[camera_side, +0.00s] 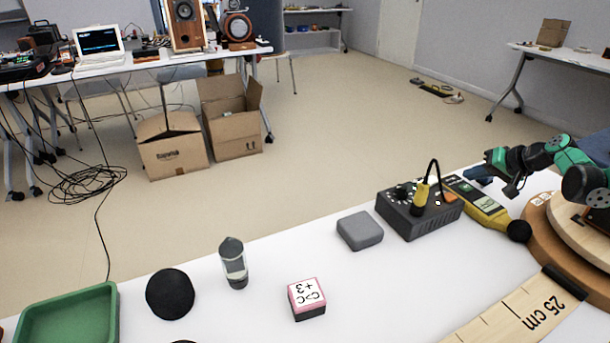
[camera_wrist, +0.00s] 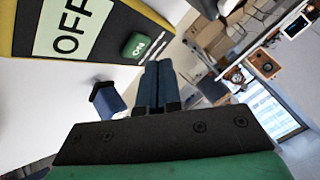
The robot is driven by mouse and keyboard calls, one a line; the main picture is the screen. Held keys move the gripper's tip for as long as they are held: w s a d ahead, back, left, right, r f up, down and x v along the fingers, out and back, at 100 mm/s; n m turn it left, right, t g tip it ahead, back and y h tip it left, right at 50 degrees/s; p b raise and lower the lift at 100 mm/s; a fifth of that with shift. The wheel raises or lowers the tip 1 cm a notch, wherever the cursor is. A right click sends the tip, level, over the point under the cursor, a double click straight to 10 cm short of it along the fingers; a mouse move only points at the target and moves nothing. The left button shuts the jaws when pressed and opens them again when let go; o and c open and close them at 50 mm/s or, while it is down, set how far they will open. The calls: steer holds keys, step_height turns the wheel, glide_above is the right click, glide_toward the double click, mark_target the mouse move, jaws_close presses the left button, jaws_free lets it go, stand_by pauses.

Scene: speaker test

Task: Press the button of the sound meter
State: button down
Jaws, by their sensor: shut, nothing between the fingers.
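The sound meter (camera_side: 488,209) lies on the white table, a yellow body with a dark face and a black ball at its near end. In the wrist view the meter (camera_wrist: 103,30) shows a pale screen reading OFF. Its green button (camera_wrist: 138,46), marked ON, sits at the upper left of my fingertips. My gripper (camera_wrist: 157,64) is shut and empty, with its two dark blue fingers side by side. In the side view my gripper (camera_side: 470,175) is beside the meter's far end. Contact with the button cannot be made out.
A black box (camera_side: 415,219) with knobs and a yellow plug stands left of the meter. A grey block (camera_side: 360,231), a ruler (camera_side: 512,318) and a pink-edged cube (camera_side: 307,301) lie nearby. A small blue object (camera_wrist: 107,101) shows left of my fingers.

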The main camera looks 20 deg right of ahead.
mark_target(469, 189)
steer(key=shift+f, duration=0.15)
steer(key=shift+f, duration=0.25)
steer(key=shift+f, duration=0.5)
stand_by(0.6)
steer(key=shift+r, duration=0.95)
step_height(469, 189, up, 6)
stand_by(0.3)
